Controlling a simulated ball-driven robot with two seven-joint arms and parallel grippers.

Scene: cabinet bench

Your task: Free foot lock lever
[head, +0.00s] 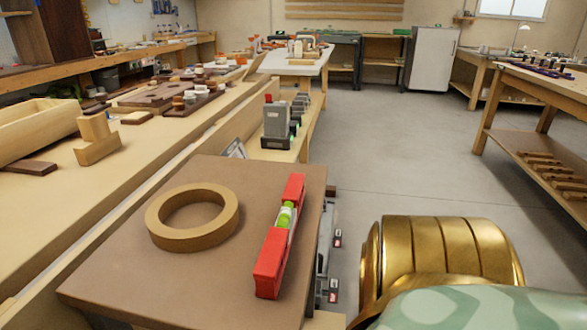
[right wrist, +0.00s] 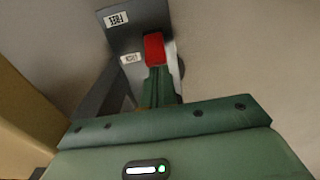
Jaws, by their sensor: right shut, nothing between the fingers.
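In the right wrist view a red lever (right wrist: 154,48) stands at the edge of a dark grey plate (right wrist: 138,22) with two white labels. The upper label reads FREE upside down; the lower one (right wrist: 130,59) is too small to read surely. The lever is beside the lower label. My right gripper (right wrist: 157,74) is shut, and its green fingertips are right at the red lever, overlapping its near end in the picture. I cannot tell whether they touch. In the head view small labelled fittings with red parts (head: 337,238) show low beside the cart. My left gripper is out of view.
A brown-topped cart (head: 120,270) carries a tan ring (head: 160,232) and a red spirit level (head: 270,265). A long wooden bench (head: 60,220) runs along its left. Grey floor (head: 400,170) is open to the right. A tan edge (right wrist: 25,115) is at left in the wrist view.

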